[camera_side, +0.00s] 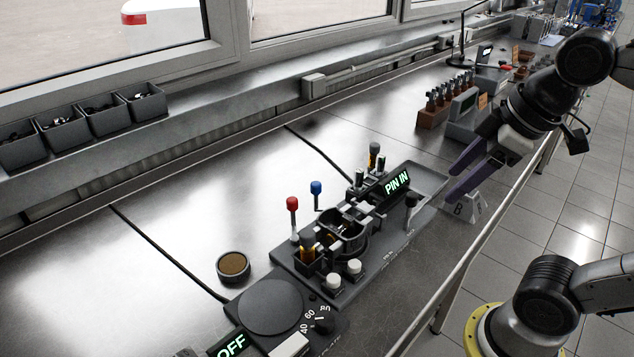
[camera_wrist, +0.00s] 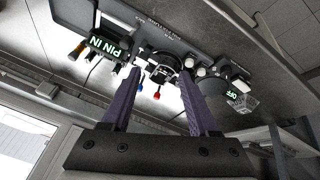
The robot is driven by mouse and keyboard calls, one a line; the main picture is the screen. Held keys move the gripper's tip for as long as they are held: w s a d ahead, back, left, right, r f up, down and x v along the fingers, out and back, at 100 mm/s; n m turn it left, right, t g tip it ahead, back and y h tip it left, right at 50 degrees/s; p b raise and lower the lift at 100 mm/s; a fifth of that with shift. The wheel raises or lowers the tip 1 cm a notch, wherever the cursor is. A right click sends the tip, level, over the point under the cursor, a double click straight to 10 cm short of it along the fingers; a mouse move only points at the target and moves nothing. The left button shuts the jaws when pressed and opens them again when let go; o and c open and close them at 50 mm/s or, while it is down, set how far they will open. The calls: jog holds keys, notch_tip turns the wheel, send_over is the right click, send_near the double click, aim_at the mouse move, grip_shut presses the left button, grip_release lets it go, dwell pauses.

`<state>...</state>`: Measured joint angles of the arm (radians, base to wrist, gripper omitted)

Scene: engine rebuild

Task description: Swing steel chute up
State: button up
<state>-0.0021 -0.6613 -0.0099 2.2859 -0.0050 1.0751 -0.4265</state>
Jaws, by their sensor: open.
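My gripper (camera_side: 455,184) is open and empty, held above the right end of the dark fixture plate (camera_side: 375,260). Its two purple fingers stand apart in the wrist view (camera_wrist: 159,77), with the fixture seen beyond them. A shallow grey metal tray-like piece (camera_side: 428,178), which looks like the steel chute, lies low at the fixture's right end, beside the "PIN IN" display (camera_side: 397,183). I cannot make out its hinge or exact tilt. My gripper is apart from it. A dark round-topped knob (camera_side: 411,200) stands at its near side.
A red-topped lever (camera_side: 293,204) and a blue-topped one (camera_side: 316,188) stand upright on the fixture. A hotplate (camera_side: 270,305) reading "OFF" sits at the front left. A round brown-filled dish (camera_side: 233,266) is nearby. The bench behind is mostly clear; its edge runs along the right.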

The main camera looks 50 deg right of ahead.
jog(key=w+r+n+g, duration=0.1)
jog(key=w+r+n, duration=0.3)
jog(key=w+r, duration=0.25)
jog(key=n+g, duration=0.4)
send_over(316, 183)
notch_tip(316, 183, down, 6)
notch_tip(316, 183, down, 14)
jog(key=shift+f, duration=0.15)
grip_shut()
